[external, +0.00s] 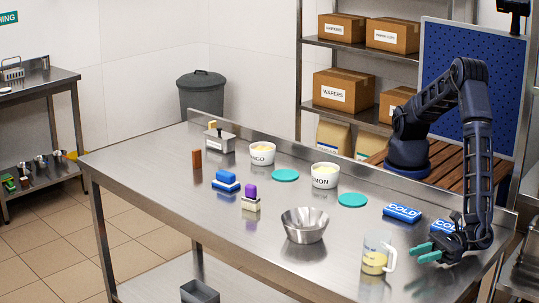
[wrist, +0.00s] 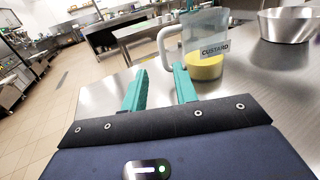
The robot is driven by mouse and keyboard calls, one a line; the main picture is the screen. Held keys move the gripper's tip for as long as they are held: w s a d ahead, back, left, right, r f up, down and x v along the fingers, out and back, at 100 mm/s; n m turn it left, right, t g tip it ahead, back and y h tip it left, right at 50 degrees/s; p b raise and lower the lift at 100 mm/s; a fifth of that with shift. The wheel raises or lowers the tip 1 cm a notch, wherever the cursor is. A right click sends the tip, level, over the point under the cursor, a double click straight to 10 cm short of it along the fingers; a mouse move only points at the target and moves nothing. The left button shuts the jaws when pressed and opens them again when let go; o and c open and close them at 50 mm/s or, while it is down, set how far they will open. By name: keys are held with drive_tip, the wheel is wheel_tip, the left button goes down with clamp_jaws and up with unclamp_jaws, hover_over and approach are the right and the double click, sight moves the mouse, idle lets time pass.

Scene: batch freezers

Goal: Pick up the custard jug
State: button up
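The custard jug (external: 374,262) is a clear jug with yellow custard in its lower part. It stands upright near the front right of the steel table. In the wrist view the jug (wrist: 207,68) shows a CUSTARD label, and its pale handle (wrist: 162,46) points left. In the external view the handle is on the side facing my gripper (external: 414,252). My gripper has teal fingers, spread apart with nothing between them, low over the table just right of the jug. In the wrist view the handle lies beyond the fingertips of my gripper (wrist: 160,69), which look apart from it.
A metal bowl (external: 305,226) stands left of the jug. Blue COLD packs (external: 402,213) lie behind my gripper. Tubs marked MANGO (external: 262,154) and LEMON (external: 325,176), teal lids (external: 352,200) and brushes (external: 226,180) are farther back. The table's front edge is close to the jug.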

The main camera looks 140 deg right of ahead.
sight(393, 269)
drive_tip(key=x, duration=0.9)
drive_tip(key=shift+d+f, duration=0.1)
drive_tip(key=shift+d, duration=0.15)
clamp_jaws()
